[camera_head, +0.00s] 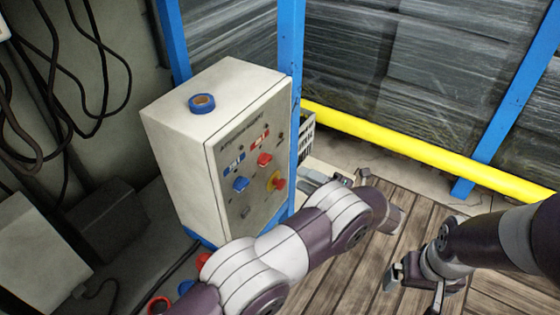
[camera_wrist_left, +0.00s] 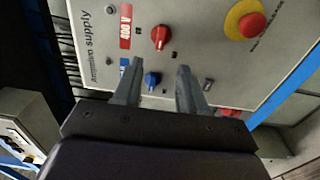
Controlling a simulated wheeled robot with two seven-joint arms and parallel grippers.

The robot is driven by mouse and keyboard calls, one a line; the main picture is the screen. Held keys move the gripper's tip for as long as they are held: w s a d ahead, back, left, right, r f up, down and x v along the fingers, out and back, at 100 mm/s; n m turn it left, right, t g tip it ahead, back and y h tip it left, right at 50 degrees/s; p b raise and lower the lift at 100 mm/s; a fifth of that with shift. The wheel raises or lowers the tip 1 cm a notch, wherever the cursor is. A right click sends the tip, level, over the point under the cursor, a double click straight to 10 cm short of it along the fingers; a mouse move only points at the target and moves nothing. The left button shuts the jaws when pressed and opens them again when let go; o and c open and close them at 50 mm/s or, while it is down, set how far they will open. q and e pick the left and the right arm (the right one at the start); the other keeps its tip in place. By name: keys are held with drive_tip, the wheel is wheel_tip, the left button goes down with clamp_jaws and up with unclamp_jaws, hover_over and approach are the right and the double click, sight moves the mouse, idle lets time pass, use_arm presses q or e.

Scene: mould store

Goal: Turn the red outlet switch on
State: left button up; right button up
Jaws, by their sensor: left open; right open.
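The red switch (camera_head: 264,160) is a small knob on the front panel of a pale grey supply box (camera_head: 172,147), beside a red label. It also shows in the left wrist view (camera_wrist_left: 160,37), just beyond the fingertips. A blue switch (camera_head: 240,184) sits next to it and appears between the fingers in the wrist view (camera_wrist_left: 152,80). My left gripper (camera_wrist_left: 157,66) is open and empty, facing the panel. In the head view my left arm partly hides it. Whether the fingers touch the panel is unclear. My right gripper (camera_head: 412,284) is open and empty, low over the wooden floor.
A red-and-yellow stop button (camera_head: 277,182) sits near the red switch. A blue tape roll (camera_head: 202,103) lies on the box top. Blue posts (camera_head: 290,40) and a yellow rail (camera_head: 400,145) stand behind. Black cables (camera_head: 75,70) hang at left. Wooden floor (camera_head: 335,275) lies at right.

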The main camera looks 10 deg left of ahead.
sight(268, 162)
use_arm(q)
drive_tip(key=p+x, duration=0.2)
drive_tip(key=x, duration=0.7)
drive_tip(key=shift+w+a, duration=0.2)
drive_tip(key=shift+w+a+f, duration=0.15)
drive_tip(key=shift+w+a, duration=0.05)
drive_tip(key=shift+a, duration=0.1)
clamp_jaws()
